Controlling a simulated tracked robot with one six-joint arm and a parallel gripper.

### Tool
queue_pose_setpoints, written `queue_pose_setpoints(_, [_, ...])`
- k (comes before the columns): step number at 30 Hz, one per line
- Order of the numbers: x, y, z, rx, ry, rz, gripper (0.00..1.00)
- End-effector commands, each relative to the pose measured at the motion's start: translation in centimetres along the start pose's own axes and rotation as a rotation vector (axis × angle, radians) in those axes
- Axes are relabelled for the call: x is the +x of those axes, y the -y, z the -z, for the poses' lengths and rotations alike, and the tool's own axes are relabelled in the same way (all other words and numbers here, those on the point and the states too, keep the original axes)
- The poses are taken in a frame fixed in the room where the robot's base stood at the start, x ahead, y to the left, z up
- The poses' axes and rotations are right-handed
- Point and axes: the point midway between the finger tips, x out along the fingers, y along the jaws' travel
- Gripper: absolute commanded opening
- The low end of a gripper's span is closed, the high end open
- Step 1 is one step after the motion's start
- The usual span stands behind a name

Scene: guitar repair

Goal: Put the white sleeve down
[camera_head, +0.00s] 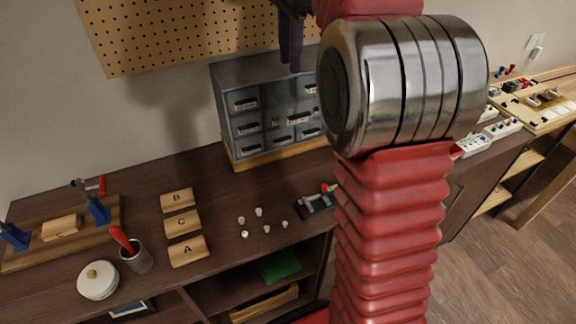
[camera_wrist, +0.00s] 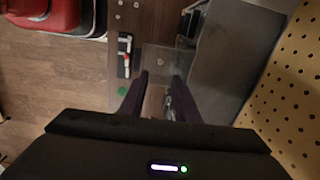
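My gripper (camera_wrist: 162,76) points down with its two dark purple fingers apart in the wrist view. In the head view my gripper (camera_head: 290,69) hangs in front of the grey drawer cabinet, high above the bench. A pale, see-through rectangle (camera_wrist: 163,60) shows at the fingertips in the wrist view; I cannot tell whether it is the white sleeve or whether the fingers touch it. Several small whitish pieces (camera_head: 258,212) stand on the bench in the head view. I cannot tell whether any of these is the sleeve. My arm hides part of the bench.
The grey drawer cabinet (camera_head: 240,78) stands at the back against the pegboard (camera_head: 160,30). Wooden blocks marked B (camera_head: 177,200), C (camera_head: 183,222) and A (camera_head: 188,251) lie left of the small pieces. A cup (camera_head: 137,260) and a round white container (camera_head: 98,281) stand farther left.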

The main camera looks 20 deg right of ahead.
Motion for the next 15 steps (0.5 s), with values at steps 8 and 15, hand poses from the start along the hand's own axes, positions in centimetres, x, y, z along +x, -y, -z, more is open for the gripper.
queue_pose_setpoints(8, [-0.2,-3.4,-2.6,-0.227,-0.023,0.069,0.29])
queue_pose_setpoints(15, [0.9,-7.5,-5.1,-0.489,-0.061,0.14,0.29])
